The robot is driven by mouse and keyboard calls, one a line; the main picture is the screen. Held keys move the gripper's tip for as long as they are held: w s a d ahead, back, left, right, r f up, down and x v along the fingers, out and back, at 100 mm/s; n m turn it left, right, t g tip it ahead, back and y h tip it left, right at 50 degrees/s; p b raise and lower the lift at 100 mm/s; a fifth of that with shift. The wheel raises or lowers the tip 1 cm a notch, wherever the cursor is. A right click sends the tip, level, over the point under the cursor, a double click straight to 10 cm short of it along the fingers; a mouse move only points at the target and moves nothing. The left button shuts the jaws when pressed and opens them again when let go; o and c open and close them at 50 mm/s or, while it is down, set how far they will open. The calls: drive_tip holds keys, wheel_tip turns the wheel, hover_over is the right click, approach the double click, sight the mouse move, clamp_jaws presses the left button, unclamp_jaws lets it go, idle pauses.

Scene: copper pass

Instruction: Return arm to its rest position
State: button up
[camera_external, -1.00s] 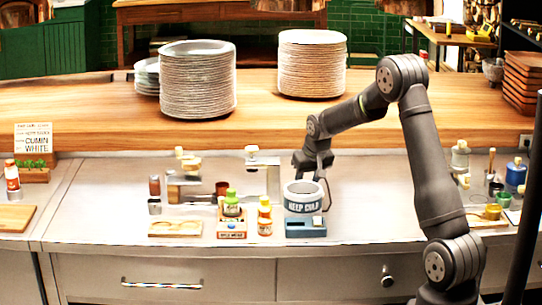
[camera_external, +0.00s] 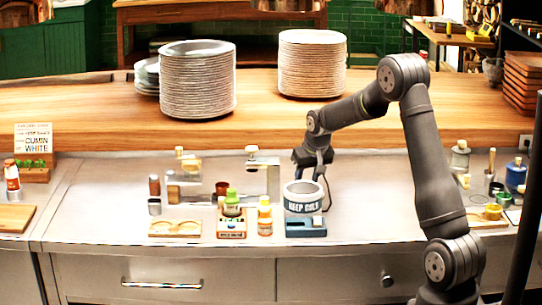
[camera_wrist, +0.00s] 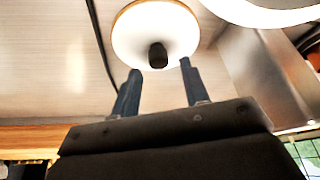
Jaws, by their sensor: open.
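My gripper (camera_external: 321,172) hangs over the steel counter in the external view, behind and just above the round grey KEEP COLD container (camera_external: 303,197). In the wrist view its two dark fingers (camera_wrist: 158,88) stand apart with nothing held between them. A round white disc with a dark knob (camera_wrist: 157,55) shows beyond the fingertips in the wrist view; I cannot tell which object it is. My arm is bent at the elbow and reaches left from its base at the lower right.
The container sits on a blue block (camera_external: 306,228). A small metal stand (camera_external: 263,163) is left of my gripper. Plate stacks (camera_external: 197,80) stand on the wooden counter behind.

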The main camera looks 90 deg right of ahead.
drive_tip(key=shift+s+a+f, duration=0.1)
drive_tip(key=shift+a+f, duration=0.05)
drive_tip(key=shift+f, duration=0.15)
drive_tip(key=v, duration=1.2)
drive_tip(key=x, duration=1.2)
drive_tip(key=shift+f, duration=0.4)
drive_tip(key=shift+d+r, duration=0.25)
wheel_tip(320, 180, up, 4)
drive_tip(key=shift+f, duration=0.15)
drive_tip(key=s+r, duration=0.7)
drive_tip(key=s, duration=0.4)
drive_tip(key=w+a+r+n+t, duration=0.1)
drive_tip(key=a+r+n, duration=0.1)
drive_tip(key=a+r, duration=0.35)
drive_tip(key=a+r+n+t, duration=0.1)
drive_tip(key=a+r+n, duration=0.15)
drive_tip(key=a, duration=0.55)
drive_tip(key=w+f, duration=0.6)
drive_tip(key=w, duration=0.5)
drive_tip(key=shift+w+a+f+y, duration=0.2)
drive_tip(key=shift+a+f+y, duration=0.1)
drive_tip(key=shift+a+y, duration=0.1)
